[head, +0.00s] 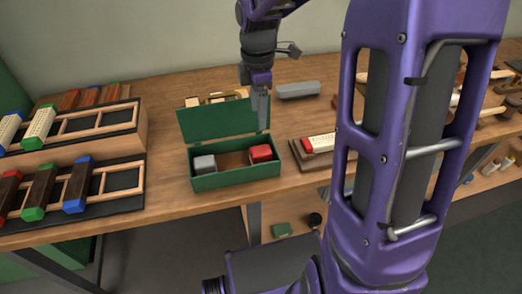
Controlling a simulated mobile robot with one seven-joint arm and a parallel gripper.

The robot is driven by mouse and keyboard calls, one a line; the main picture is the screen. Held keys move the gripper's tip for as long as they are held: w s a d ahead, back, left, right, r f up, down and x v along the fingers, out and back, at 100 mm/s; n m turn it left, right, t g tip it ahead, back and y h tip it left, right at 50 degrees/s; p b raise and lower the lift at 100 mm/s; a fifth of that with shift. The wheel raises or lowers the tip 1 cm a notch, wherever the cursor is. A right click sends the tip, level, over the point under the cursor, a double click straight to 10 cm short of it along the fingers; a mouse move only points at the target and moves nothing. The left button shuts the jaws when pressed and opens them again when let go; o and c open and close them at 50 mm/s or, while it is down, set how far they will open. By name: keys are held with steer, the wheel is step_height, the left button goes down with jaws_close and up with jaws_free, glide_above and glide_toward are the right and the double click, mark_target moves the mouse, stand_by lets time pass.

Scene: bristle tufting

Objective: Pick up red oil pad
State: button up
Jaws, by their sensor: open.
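A red block (261,153), which looks like the red oil pad, sits at the right end of an open green box (232,182) on the wooden bench. A grey block (204,164) sits at the left end of the same box, with a bare brown stretch between them. My gripper (262,124) points down above the red block, in front of the raised green lid (215,124). It is apart from the block, open and empty. The gap between its fingers is hard to make out from this angle.
Racks with coloured brush blocks (45,190) fill the left of the bench. A red-and-white brush block (321,142) on a board lies right of the box. A grey case (298,90) lies behind. My purple arm hides much of the right side.

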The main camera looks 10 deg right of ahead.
mark_target(261, 150)
step_height(261, 150, down, 11)
steer(key=shift+r+b, duration=0.1)
steer(key=shift+b, duration=0.85)
steer(key=shift+w+d+f+b, duration=0.1)
steer(key=shift+d+f+b, duration=0.2)
steer(key=shift+f, duration=1.05)
steer(key=shift+w+d+f+b, duration=0.1)
steer(key=shift+f+b, duration=0.25)
steer(key=shift+f, duration=1)
steer(key=c, duration=1.1)
step_height(261, 150, up, 10)
steer(key=shift+r+p, duration=0.1)
steer(key=shift+p, duration=1)
steer(key=shift+c, duration=0.2)
steer(key=o, duration=0.8)
steer(key=c, duration=0.6)
